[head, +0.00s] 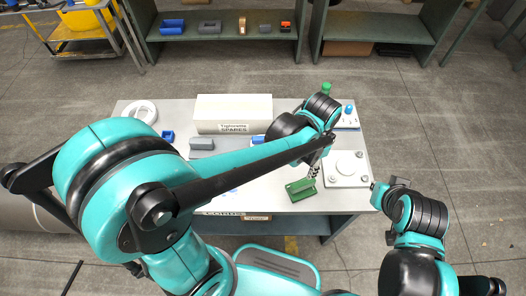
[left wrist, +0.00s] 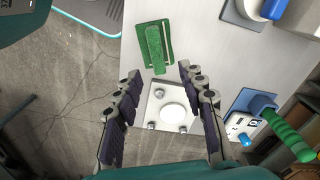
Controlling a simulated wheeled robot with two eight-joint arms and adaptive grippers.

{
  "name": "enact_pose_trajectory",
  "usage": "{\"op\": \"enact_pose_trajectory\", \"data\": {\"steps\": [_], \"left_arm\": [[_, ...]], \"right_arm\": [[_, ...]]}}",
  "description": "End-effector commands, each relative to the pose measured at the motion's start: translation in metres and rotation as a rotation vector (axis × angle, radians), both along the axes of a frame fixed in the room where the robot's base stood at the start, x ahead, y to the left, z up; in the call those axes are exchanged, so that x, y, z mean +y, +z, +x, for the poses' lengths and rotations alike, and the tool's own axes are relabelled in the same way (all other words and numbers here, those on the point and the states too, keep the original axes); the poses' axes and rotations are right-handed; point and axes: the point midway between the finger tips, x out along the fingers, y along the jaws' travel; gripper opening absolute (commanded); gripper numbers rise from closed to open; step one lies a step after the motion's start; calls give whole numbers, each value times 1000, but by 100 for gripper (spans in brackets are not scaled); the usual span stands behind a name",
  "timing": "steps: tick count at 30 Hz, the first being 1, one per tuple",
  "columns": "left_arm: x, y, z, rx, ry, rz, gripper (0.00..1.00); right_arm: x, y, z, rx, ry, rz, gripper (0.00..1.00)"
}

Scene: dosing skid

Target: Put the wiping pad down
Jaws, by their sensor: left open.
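The green wiping pad (left wrist: 155,50) lies on the light worktop near its edge, over a flat green piece, in the left wrist view. It also shows as a green shape (head: 300,188) near the table's front edge in the head view. My left gripper (left wrist: 157,76) is open, with its dark fingers spread and nothing between them. It is above the worktop, and the pad appears just beyond the fingertips, apart from them. In the head view my left gripper (head: 314,168) is partly hidden by my arm.
A white plate (head: 346,168) with a round disc and bolts is right of the pad. A green-handled tool in a blue holder (left wrist: 264,104) stands nearby. A spares box (head: 233,113), a white ring (head: 139,111) and small blue and grey parts occupy the table's back and left.

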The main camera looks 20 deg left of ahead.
Motion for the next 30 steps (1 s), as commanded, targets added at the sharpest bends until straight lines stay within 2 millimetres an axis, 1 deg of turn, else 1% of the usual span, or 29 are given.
{"op": "enact_pose_trajectory", "data": {"steps": [5,6,9,12,15,18,21,30], "left_arm": [[49,32,-7,-125,198,-58,40],[63,40,-10,-167,259,-76,40],[96,56,-20,-272,415,-124,40],[125,67,-31,-372,557,-170,40],[147,73,-41,-456,670,-207,40],[161,76,-48,-515,746,-235,40],[168,77,-52,-549,788,-251,40],[171,78,-52,-561,802,-257,40]], "right_arm": [[0,0,0,0,0,0,0],[0,0,0,0,0,0,0],[0,0,0,0,0,0,0],[0,0,0,0,0,0,0],[0,0,0,0,0,0,0],[0,0,0,0,0,0,0],[0,0,0,0,0,0,0],[0,0,0,0,0,0,0]]}}
